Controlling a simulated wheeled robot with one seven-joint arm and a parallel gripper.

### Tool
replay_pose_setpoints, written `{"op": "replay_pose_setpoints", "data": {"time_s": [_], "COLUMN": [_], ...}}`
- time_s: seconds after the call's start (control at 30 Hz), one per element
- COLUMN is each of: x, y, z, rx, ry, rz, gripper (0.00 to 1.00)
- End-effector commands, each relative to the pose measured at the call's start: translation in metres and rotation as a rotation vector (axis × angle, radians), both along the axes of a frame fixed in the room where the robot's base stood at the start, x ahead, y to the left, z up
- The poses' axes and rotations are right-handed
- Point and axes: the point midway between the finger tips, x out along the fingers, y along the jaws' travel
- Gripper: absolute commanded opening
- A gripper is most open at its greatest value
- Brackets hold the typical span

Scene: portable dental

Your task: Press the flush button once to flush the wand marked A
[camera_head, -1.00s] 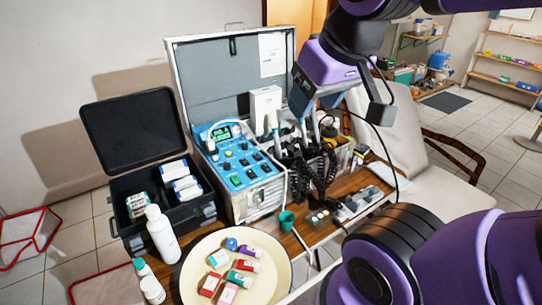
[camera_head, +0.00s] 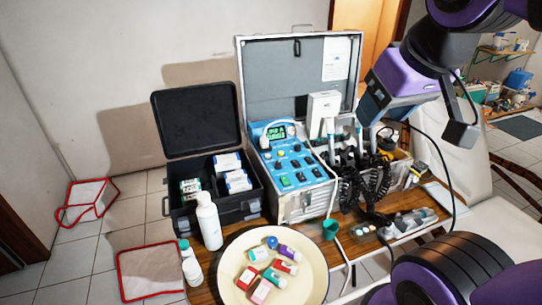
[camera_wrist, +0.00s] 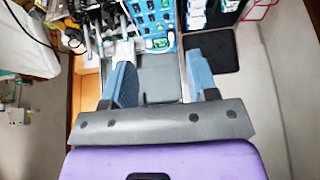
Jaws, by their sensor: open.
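The dental unit's blue control panel (camera_head: 292,165) sits in an open metal case. It carries a small lit green display (camera_head: 277,132) and several buttons and switches, among them a green button (camera_head: 286,181). The labels are too small to read, so I cannot tell which one is the flush button. Several wands (camera_head: 359,135) with black coiled cords stand right of the panel; no letter A is legible. My gripper (camera_wrist: 162,80) is open and empty, above and to the right of the panel in the head view. The panel also shows at the top of the wrist view (camera_wrist: 150,22).
A black open case (camera_head: 235,205) with boxes stands left of the panel. The raised case lid (camera_head: 290,75) stands behind the panel.

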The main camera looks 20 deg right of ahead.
Motion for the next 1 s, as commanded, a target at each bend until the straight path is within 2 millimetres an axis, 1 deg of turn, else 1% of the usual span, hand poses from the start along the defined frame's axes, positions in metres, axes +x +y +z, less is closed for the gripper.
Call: {"op": "replay_pose_setpoints", "data": {"time_s": [0.43,0.47,0.5,0.57,0.6,0.67,0.7,1.0], "x": [0.0000,0.0000,0.0000,0.0000,0.0000,0.0000,0.0000,0.0000], "y": [0.0000,0.0000,0.0000,0.0000,0.0000,0.0000,0.0000,0.0000], "z": [0.0000,0.0000,0.0000,0.0000,0.0000,0.0000,0.0000,0.0000], "rx": [0.000,0.000,0.000,0.000,0.000,0.000,0.000,0.000], "ry": [0.000,0.000,0.000,0.000,0.000,0.000,0.000,0.000], "rz": [0.000,0.000,0.000,0.000,0.000,0.000,0.000,0.000], "gripper": [0.53,0.49,0.40,0.26,0.17,0.03,0.00,0.00]}}
